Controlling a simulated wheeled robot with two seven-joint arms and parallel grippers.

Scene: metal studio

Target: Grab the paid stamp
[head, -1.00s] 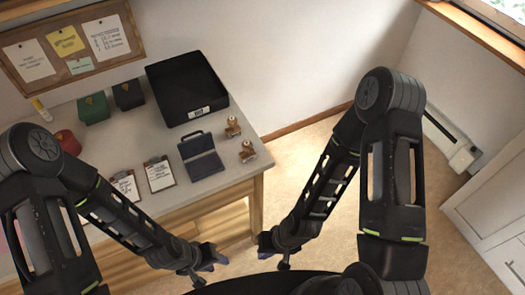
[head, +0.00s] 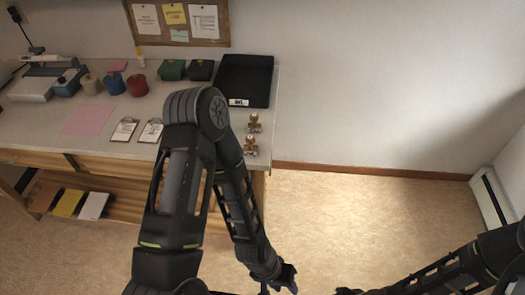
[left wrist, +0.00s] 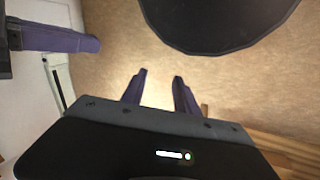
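Two brown wooden stamps stand on the right end of the table, the far stamp (head: 253,122) and the near stamp (head: 250,145). Their labels are too small to read, so I cannot tell which is the paid one. My left gripper (head: 285,279) is off the table's front right corner, below and away from the stamps. In the left wrist view, its two purple fingers (left wrist: 159,87) are apart with only floor between them. My right gripper (head: 348,291) shows just at the bottom edge of the head view, and its opening is unclear.
Open floor (head: 350,215) lies right of the table.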

